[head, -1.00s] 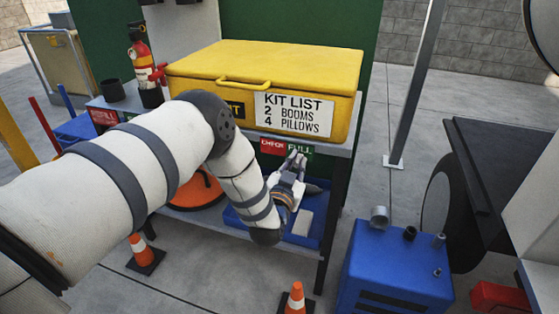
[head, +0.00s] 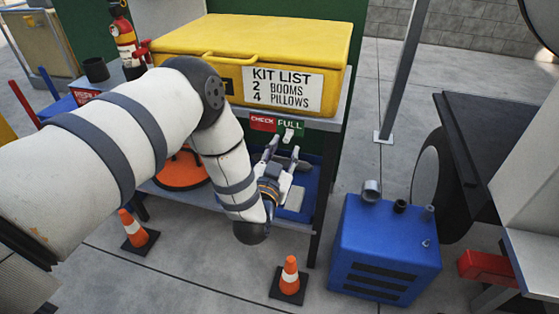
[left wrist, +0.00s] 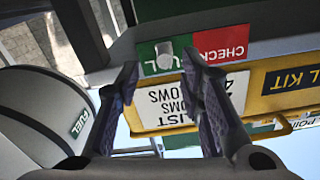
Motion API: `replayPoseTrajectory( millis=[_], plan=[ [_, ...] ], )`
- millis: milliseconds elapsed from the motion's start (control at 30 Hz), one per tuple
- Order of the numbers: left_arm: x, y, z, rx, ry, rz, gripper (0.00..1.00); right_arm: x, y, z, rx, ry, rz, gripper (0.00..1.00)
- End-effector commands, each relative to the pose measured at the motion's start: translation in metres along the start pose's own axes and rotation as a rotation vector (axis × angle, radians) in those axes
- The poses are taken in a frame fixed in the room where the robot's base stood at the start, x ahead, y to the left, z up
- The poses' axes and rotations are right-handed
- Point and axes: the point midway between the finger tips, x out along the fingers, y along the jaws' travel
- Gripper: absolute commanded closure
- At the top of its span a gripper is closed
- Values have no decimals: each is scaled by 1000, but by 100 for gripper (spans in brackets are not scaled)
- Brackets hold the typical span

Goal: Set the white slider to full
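The white slider (head: 288,134) sits at the green FULL part of the red and green label strip (head: 262,123) on the shelf edge. In the left wrist view the picture is upside down. There the slider (left wrist: 164,54) lies over the green field, close to the red CHECK field (left wrist: 222,44), and hides part of the word FULL. My left gripper (head: 284,149) is open and empty just below and in front of the slider. In the left wrist view its two fingers (left wrist: 158,70) stand apart with the slider showing between and beyond them, apparently untouched. My right gripper is not in view.
A yellow kit box (head: 255,40) stands on the shelf above the strip. A blue tray (head: 308,185) holding items lies on the shelf below. A blue unit (head: 385,245) stands at right, and traffic cones (head: 289,278) stand on the floor in front.

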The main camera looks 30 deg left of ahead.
Motion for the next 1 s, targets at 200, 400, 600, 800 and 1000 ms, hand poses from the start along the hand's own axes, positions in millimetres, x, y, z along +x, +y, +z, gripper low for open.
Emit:
replayPoseTrajectory(
  millis=[200,400,600,800,1000],
  plan=[
    [-52,1,2,1,-5,2,65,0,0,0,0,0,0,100],
    [-70,1,1,0,-2,2,65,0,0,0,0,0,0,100],
    [-70,1,1,0,-2,1,65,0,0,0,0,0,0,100],
    [-71,1,2,0,-8,4,65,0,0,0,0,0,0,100],
    [-143,23,73,-23,-426,184,65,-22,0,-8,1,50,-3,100]
  ],
)
